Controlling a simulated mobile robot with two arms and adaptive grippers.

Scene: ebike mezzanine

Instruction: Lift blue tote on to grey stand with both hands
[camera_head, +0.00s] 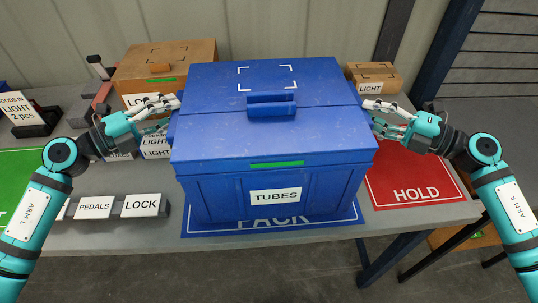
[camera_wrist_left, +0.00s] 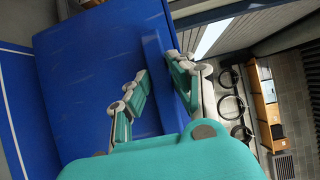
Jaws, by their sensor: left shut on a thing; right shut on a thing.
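The blue tote (camera_head: 220,150), lidded and labelled TUBES, is upright in the middle of the head view. It is over the blue PACK mat (camera_head: 345,218) on the grey table; I cannot tell whether its bottom touches the mat. My left gripper (camera_head: 166,112) is shut on the tote's left side near the lid. In the left wrist view its fingers (camera_wrist_left: 158,78) are on either side of a blue rim of the tote (camera_wrist_left: 85,80). My right gripper (camera_head: 380,116) is shut on the tote's right side. Both fingertips are partly hidden. I cannot make out a separate grey stand.
The grey table (camera_head: 150,235) also bears a red HOLD mat (camera_head: 410,180) at right and a green mat (camera_head: 15,170) at left. Cardboard boxes (camera_head: 185,60) (camera_head: 385,75) stand behind the tote. PEDALS and LOCK labels (camera_head: 140,205) are at the front left.

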